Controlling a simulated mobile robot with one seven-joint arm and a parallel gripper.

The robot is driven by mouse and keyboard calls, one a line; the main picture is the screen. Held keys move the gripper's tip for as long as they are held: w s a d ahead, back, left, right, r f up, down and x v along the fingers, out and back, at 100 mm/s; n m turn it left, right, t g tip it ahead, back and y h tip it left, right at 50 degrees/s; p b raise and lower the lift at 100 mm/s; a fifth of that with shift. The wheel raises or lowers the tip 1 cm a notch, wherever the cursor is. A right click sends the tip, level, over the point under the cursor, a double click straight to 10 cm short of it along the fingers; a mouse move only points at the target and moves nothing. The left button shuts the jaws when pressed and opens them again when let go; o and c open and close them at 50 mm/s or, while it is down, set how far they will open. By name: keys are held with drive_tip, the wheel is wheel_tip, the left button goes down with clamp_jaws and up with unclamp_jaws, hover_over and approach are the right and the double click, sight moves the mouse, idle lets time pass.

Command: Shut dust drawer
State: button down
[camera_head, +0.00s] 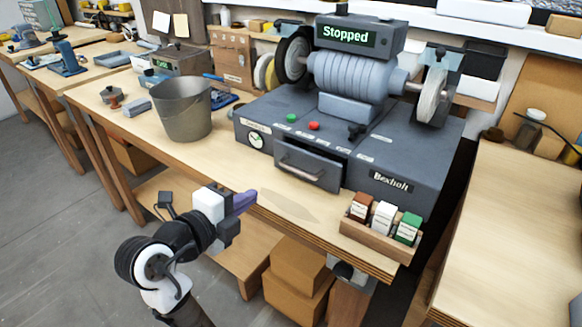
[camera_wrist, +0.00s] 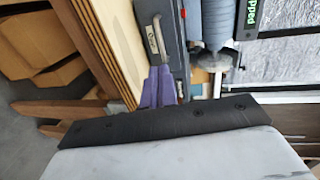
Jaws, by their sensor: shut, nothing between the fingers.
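The dust drawer (camera_head: 300,174) is in the front of the dark grey grinder base and stands partly out, with a dark gap above its front and a bar handle across it. My gripper (camera_head: 250,200), with purple fingers, is at the front edge of the bench, left of and below the drawer, apart from it in the head view. Its fingers are together and empty. In the wrist view the purple fingers (camera_wrist: 157,88) point towards the grinder front and hide part of it. The drawer's outline is hard to make out there.
The grinder (camera_head: 352,82) above reads "Stopped". A grey bucket (camera_head: 182,110) stands left of it on the bench. A wooden rack (camera_head: 354,231) with small boxes sits at the front right. Cardboard boxes (camera_head: 298,275) lie below. The bench top before the drawer is clear.

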sight(294, 168)
drive_tip(key=p+x, duration=0.3)
drive_tip(key=x, duration=0.9)
drive_tip(key=shift+d, duration=0.15)
drive_tip(key=shift+w+d+f+p, duration=0.2)
drive_tip(key=shift+w+d+p, duration=0.05)
drive_tip(key=shift+w+p, duration=0.15)
drive_tip(key=b+x, duration=0.2)
drive_tip(key=x, duration=0.1)
drive_tip(key=shift+w+d+r, duration=0.1)
drive_tip(key=shift+w+r, duration=0.05)
drive_tip(key=shift+r, duration=0.4)
drive_tip(key=shift+s+f, duration=0.1)
drive_tip(key=shift+s, duration=0.1)
